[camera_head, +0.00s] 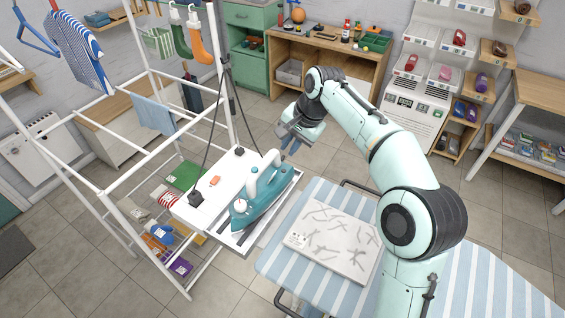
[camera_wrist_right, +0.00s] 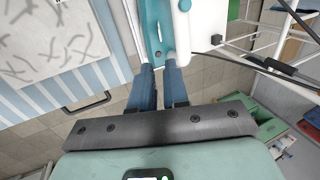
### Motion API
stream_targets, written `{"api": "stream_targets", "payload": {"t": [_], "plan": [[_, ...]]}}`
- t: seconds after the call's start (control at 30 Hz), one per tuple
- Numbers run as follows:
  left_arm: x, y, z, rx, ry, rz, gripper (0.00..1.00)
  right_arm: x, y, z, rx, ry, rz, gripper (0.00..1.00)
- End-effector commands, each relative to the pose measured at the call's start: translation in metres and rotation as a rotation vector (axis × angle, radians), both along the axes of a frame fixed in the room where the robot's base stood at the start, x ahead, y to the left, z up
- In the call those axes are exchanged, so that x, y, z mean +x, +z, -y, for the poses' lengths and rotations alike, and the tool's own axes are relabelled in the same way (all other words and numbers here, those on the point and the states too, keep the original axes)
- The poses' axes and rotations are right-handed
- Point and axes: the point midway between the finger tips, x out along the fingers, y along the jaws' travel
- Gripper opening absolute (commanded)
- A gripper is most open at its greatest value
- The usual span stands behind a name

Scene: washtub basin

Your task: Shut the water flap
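The teal and white steam iron (camera_head: 260,203) lies on the white rest at the end of the ironing board. In the right wrist view its teal body (camera_wrist_right: 152,30) and white handle (camera_wrist_right: 183,30) show at the top. I cannot make out the water flap clearly in either view. My right gripper (camera_head: 291,146) hangs just beyond the iron's far end. Its two blue fingers (camera_wrist_right: 160,75) point toward the iron, with a narrow gap between them and nothing visibly held. Whether the fingertips touch the iron is unclear. My left gripper is not in view.
The striped ironing board (camera_head: 285,243) carries a white patterned panel (camera_head: 335,238). A white drying rack (camera_head: 105,190) stands left of the iron. A dark cord rises beside the iron. An orange item (camera_head: 215,181) lies on the white rest. Open floor lies beyond the gripper.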

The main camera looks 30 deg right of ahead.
Motion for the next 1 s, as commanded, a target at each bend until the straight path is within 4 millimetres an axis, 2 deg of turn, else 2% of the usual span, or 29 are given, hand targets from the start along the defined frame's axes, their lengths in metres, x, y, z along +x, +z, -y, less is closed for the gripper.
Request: {"api": "stream_targets", "payload": {"t": [0.17, 0.5, 0.7, 0.83, 1.0], "plan": [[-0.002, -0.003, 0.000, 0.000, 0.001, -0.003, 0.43, 0.003, -0.012, -0.002, 0.001, 0.002, -0.004, 0.15], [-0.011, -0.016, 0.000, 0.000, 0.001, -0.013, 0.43, 0.022, -0.076, -0.014, 0.001, 0.001, -0.006, 0.15], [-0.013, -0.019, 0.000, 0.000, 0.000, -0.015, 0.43, 0.033, -0.108, -0.020, 0.001, 0.001, -0.003, 0.15], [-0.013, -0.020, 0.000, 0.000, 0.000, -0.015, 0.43, 0.037, -0.120, -0.023, 0.001, 0.001, -0.002, 0.15], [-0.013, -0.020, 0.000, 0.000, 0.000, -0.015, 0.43, 0.039, -0.126, -0.024, 0.001, 0.000, 0.000, 0.15]]}}
